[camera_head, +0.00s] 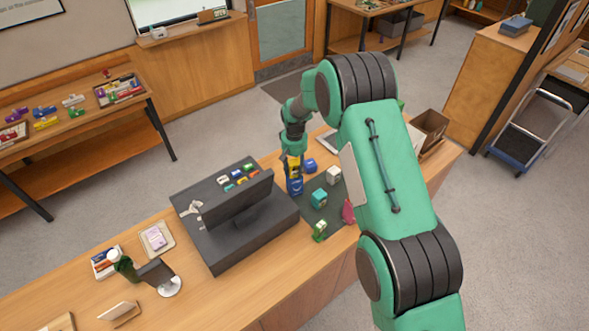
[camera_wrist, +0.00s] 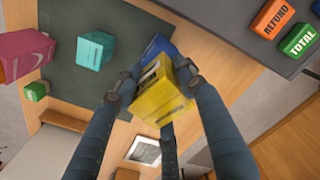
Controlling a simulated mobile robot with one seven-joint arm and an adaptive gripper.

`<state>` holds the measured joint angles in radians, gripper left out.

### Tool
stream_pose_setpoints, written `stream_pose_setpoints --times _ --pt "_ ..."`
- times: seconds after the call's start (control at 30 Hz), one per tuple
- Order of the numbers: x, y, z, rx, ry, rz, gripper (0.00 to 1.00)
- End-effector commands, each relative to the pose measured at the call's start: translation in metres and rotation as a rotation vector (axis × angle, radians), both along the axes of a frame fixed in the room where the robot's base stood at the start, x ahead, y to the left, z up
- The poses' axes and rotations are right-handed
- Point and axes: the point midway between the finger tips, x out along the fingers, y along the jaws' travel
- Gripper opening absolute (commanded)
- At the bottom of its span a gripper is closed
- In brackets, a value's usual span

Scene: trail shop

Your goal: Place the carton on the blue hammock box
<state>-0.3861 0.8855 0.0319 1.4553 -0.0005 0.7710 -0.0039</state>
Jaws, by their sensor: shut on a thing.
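My gripper (camera_head: 292,153) is shut on a yellow carton (camera_head: 293,166), held between its fingers in the wrist view (camera_wrist: 162,92). Directly below the carton in the head view is a blue box (camera_head: 294,186), likely the blue hammock box. In the wrist view, blue (camera_wrist: 158,46) shows just beyond the carton's upper edge, and the carton hides most of it. I cannot tell whether the carton touches it. A second small blue item (camera_head: 310,165) lies on the counter to the right of the gripper.
A black register with a monitor (camera_head: 237,210) stands close on the left. An open brown box (camera_head: 430,128) stands at the counter's right end.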

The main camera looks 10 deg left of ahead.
Motion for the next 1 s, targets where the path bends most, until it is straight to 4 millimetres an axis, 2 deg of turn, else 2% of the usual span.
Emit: stream_pose_setpoints --times 0.17,0.2,0.27,0.73,1.0 --pt "0.0 0.0 -0.003 0.0 -0.001 0.0 0.11" --pt "0.0 0.0 -0.003 0.0 0.0 0.0 0.46" --pt "0.0 0.0 -0.003 0.0 0.0 0.0 0.58" --pt "0.0 0.0 0.001 0.0 0.0 0.0 0.59" --pt "0.001 0.0 0.024 0.001 -0.002 0.0 0.59"
